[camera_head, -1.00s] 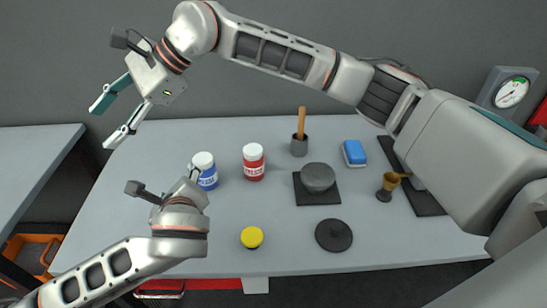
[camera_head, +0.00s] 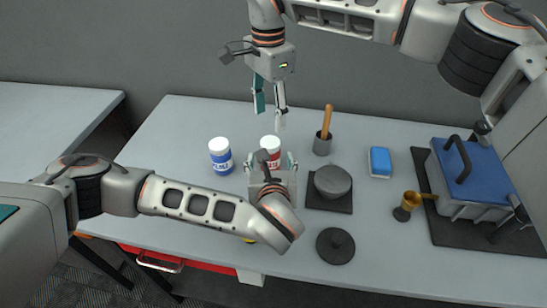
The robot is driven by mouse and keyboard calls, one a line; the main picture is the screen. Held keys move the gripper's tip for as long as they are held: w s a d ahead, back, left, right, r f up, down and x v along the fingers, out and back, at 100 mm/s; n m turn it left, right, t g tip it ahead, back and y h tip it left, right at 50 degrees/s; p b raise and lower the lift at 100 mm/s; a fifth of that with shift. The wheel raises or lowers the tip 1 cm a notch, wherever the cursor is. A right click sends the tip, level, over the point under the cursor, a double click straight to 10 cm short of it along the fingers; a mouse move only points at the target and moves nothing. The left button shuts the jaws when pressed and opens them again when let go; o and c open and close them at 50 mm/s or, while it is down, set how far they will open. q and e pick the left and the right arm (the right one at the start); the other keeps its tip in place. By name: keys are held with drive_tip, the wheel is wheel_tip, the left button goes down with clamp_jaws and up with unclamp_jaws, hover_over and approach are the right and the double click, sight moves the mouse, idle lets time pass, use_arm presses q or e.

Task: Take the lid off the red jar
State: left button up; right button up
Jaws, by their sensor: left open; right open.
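The red jar (camera_head: 274,159) stands upright on the table with its white lid (camera_head: 270,141) on; its lower part is hidden by my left gripper. My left gripper (camera_head: 271,160) is open, with one finger on each side of the jar in the picture. Whether the fingers touch it or stay in front of it, I cannot tell. My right gripper (camera_head: 268,116) is open and empty, pointing down; in the picture its fingertips are just above the lid.
A blue jar (camera_head: 221,158) with a white lid stands left of the red jar. A pestle in a grey cup (camera_head: 322,144), a grey bowl (camera_head: 332,181), a dark round lid (camera_head: 335,246) and a blue sponge (camera_head: 380,162) are to the right. A blue-lidded press (camera_head: 470,175) stands far right.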

use_arm(q)
drive_tip(key=shift+x, duration=2.6)
